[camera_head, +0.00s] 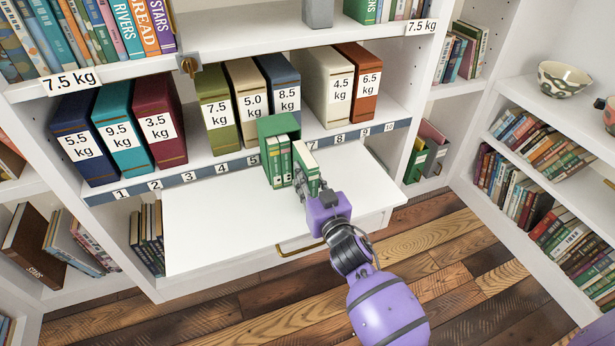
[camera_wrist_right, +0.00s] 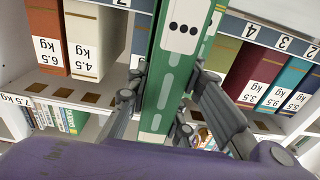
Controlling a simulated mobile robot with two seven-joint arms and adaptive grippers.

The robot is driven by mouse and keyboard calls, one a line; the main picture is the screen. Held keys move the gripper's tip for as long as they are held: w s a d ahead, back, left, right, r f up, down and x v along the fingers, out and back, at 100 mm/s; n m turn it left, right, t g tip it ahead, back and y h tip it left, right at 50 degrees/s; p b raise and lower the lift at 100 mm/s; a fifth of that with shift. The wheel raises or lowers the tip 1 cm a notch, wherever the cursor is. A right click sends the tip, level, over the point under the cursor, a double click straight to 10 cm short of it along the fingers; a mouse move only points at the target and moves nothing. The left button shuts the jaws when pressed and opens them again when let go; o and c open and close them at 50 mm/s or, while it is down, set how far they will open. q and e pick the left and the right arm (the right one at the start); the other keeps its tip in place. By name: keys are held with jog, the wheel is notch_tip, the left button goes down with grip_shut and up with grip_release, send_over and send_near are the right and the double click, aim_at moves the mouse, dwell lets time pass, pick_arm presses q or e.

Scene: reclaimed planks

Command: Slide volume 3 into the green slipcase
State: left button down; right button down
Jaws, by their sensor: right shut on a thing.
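The green slipcase (camera_head: 278,126) stands on the pull-out white board, its open side facing me. Two green-and-white volumes (camera_head: 279,162) stand in its left part. Volume 3 (camera_head: 306,163), green with a white cover panel, is at the slipcase's right side, tilted. How far it is inside, I cannot tell. My right gripper (camera_head: 302,190) is shut on its near end. In the right wrist view, volume 3 (camera_wrist_right: 182,35) shows three dots on a white label, between the fingers (camera_wrist_right: 160,105). My left gripper is not in view.
The white board (camera_head: 220,225) is clear left of the slipcase. Behind it, a numbered shelf holds weight-labelled binders (camera_head: 215,108), with a gap right of the blue one. A shelf edge (camera_head: 300,42) runs above. A brass handle (camera_head: 300,246) is below.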

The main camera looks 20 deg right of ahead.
jog(key=shift+r, duration=0.1)
jog(key=shift+w, duration=0.2)
dwell(0.4)
jog(key=shift+w, duration=0.35)
jog(key=shift+w, duration=0.8)
jog(key=shift+w, duration=0.4)
jog(key=shift+w, duration=0.15)
jog(key=shift+w+b, duration=0.3)
jog(key=shift+b, duration=0.05)
jog(key=shift+w, duration=0.1)
jog(key=shift+w, duration=0.3)
